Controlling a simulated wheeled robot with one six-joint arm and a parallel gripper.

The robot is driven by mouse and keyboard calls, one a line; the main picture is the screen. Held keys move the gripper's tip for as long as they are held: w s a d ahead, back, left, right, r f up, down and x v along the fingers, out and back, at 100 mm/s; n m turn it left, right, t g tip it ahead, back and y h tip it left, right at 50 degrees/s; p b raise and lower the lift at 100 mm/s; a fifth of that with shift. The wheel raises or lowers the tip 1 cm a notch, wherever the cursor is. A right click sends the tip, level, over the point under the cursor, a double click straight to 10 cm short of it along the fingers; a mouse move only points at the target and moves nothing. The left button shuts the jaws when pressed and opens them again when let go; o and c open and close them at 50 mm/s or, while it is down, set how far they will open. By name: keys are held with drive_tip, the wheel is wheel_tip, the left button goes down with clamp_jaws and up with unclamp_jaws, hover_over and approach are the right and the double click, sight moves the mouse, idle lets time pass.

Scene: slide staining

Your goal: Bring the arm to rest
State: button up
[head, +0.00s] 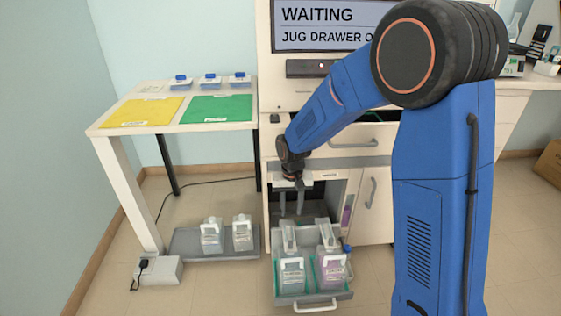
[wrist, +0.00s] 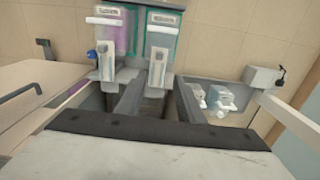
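My arm reaches down in front of the staining machine in the head view. My gripper (head: 291,211) points down behind the open jug drawer (head: 315,299). Its two fingers stand apart with nothing visible between them, so it is open. Two jugs stand in the drawer: a clear one (head: 292,272) on the left and a purple one (head: 330,270) on the right. In the wrist view the purple jug (wrist: 119,36) and the clear jug (wrist: 161,36) appear upside down.
The machine screen (head: 330,18) reads "WAITING" and a partly hidden "JUG DRAWER" line. Two jugs (head: 211,236) stand on a grey floor tray (head: 188,247). A side table (head: 96,130) holds a yellow mat (head: 142,112), a green mat (head: 217,108) and several blue-topped containers.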

drive_tip(key=s+d+r+t, duration=0.1)
drive_tip(key=s+d+r, duration=0.55)
drive_tip(key=r, duration=0.25)
drive_tip(key=s+d+r+t, duration=0.1)
drive_tip(key=s+d+r, duration=0.5)
drive_tip(key=s+r, duration=0.15)
drive_tip(key=s+d+r+t, duration=0.1)
drive_tip(key=s+d+r, duration=0.1)
drive_tip(key=s, duration=0.6)
drive_tip(key=s+d+r+t, duration=0.1)
drive_tip(key=s+d+r, duration=0.2)
drive_tip(key=s, duration=0.6)
drive_tip(key=shift+d+t, duration=0.4)
drive_tip(key=shift+d, duration=0.55)
drive_tip(key=shift+c, duration=0.6)
